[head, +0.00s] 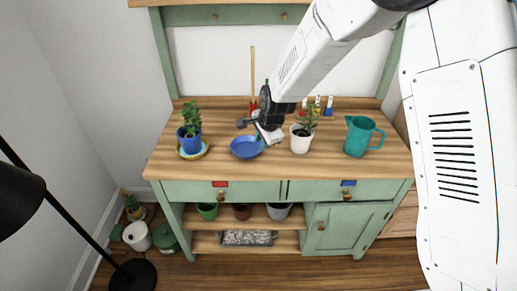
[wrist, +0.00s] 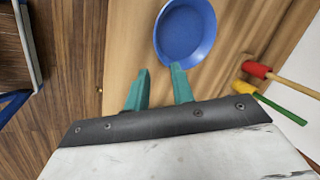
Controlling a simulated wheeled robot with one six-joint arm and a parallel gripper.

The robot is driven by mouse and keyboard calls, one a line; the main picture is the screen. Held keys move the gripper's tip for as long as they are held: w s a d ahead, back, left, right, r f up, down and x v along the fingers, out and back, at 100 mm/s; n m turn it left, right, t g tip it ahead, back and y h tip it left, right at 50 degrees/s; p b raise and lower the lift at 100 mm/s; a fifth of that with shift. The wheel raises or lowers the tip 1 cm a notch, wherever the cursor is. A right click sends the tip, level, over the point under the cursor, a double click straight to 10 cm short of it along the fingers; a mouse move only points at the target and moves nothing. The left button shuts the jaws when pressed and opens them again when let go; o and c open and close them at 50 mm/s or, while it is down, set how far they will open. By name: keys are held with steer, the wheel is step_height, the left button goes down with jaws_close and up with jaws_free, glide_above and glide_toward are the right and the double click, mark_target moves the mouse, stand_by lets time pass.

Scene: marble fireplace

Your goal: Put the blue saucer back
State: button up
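The blue saucer (head: 245,148) rests on the wooden bench top, left of centre, between the two potted plants. In the wrist view the saucer (wrist: 185,30) lies at the top, beyond the fingertips. My gripper (head: 264,137) is low over the bench at the saucer's right side. In the wrist view its teal fingers (wrist: 159,76) stand apart with nothing visible between them. The right fingertip appears at the saucer's near rim; I cannot tell whether it touches. The drawers below carry a red label (head: 220,184) and a blue label (head: 348,183).
A white potted plant (head: 301,139) stands right of my gripper, and a teal pitcher (head: 358,136) further right. Hand tools (wrist: 258,71) lie behind. The front bench strip is clear.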

steer(key=v, duration=0.5)
steer(key=shift+r, duration=0.15)
steer(key=s+d+r+n+h, duration=0.1)
steer(key=s+d+r+n, duration=0.4)
steer(key=s+d+r, duration=0.8)
steer(key=s+d+r+n+g, duration=0.1)
steer(key=s+d+r+n, duration=0.1)
steer(key=s, duration=1)
steer(key=s+d+r+n+g+h, duration=0.1)
steer(key=s+d+r+n, duration=0.2)
steer(key=s, duration=0.9)
steer(key=d+n, duration=0.2)
steer(key=d, duration=0.2)
steer(key=shift+r+g, duration=0.3)
